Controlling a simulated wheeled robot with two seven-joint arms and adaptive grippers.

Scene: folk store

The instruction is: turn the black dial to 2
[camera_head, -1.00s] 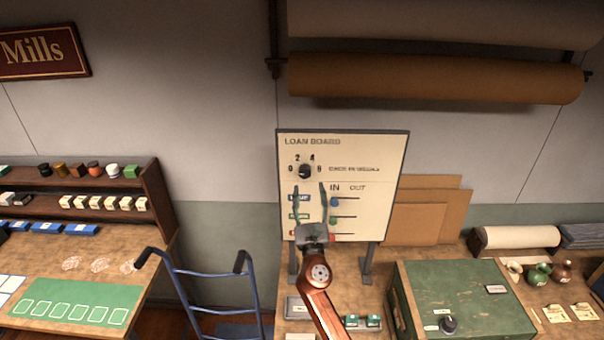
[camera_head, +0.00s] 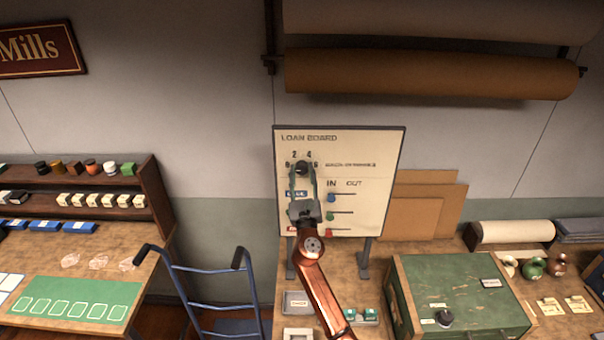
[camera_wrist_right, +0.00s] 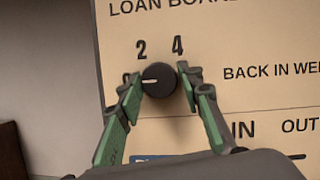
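The black dial (camera_head: 302,168) is on the cream loan board (camera_head: 375,140), with numbers around its top. In the right wrist view the dial (camera_wrist_right: 159,81) shows a pale pointer line aimed left, towards the 0, which the left finger partly covers. The 2 (camera_wrist_right: 140,49) and the 4 (camera_wrist_right: 178,45) are clear above it. My right gripper (camera_head: 302,172) is in front of the board with its green fingers on either side of the dial. In the wrist view its fingertips (camera_wrist_right: 158,76) are apart, close to the dial's sides; firm contact cannot be told. My left gripper is out of view.
Below the dial, the board has coloured sliders (camera_head: 331,197) under IN and OUT. A green box (camera_head: 470,290) with its own black knob (camera_head: 444,317) stands right on the table. A blue hand truck (camera_head: 215,285) stands at the left. Paper rolls (camera_head: 430,75) hang above.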

